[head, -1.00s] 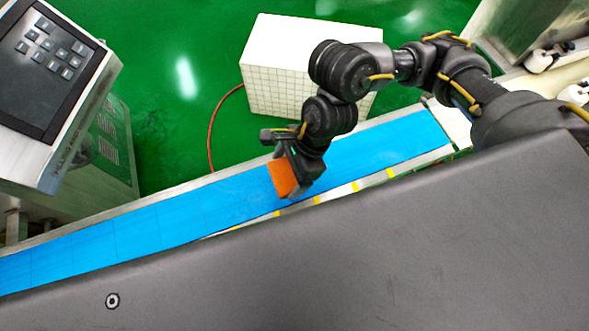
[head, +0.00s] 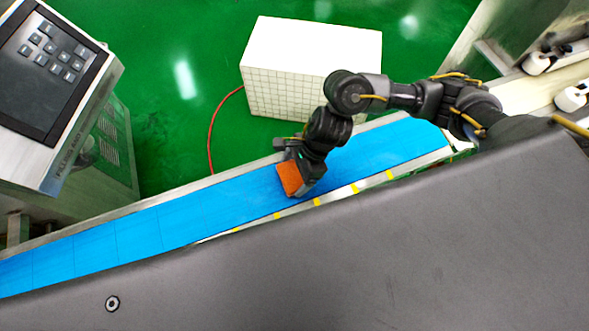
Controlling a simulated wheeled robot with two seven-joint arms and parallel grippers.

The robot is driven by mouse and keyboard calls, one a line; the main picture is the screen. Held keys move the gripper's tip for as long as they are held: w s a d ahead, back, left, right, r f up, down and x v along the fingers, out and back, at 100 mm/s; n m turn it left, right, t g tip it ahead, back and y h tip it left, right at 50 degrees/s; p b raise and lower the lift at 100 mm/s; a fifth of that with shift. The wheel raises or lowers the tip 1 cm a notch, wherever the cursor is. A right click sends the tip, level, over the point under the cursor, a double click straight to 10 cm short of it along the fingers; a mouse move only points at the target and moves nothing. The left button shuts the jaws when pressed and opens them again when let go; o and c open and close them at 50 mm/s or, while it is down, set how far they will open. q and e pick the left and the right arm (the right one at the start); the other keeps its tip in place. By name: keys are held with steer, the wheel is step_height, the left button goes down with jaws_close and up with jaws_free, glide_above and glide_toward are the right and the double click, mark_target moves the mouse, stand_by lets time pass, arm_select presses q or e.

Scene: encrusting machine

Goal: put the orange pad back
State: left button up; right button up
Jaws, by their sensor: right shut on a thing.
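The orange pad (head: 289,178) is a small block in the jaws of my right gripper (head: 297,176), over the blue conveyor belt (head: 180,217). My right gripper is shut on the pad and reaches down from the upper right. The pad is at or just above the belt, near its front edge. I cannot tell whether it touches the belt. The far side of the pad is hidden by the gripper. My left gripper does not show.
A white tiled box (head: 310,65) stands on the green floor (head: 180,125) behind the belt. A red hose (head: 210,135) runs beside it. A control panel (head: 52,60) stands at the left. Yellow marks line the belt's front edge. The belt left of the pad is clear.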

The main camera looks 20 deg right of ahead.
steer(key=shift+f, duration=0.1)
steer(key=o, duration=0.8)
steer(key=shift+r, duration=0.2)
steer(key=v, duration=1.2)
steer(key=shift+b, duration=0.35)
steer(key=shift+f, duration=0.15)
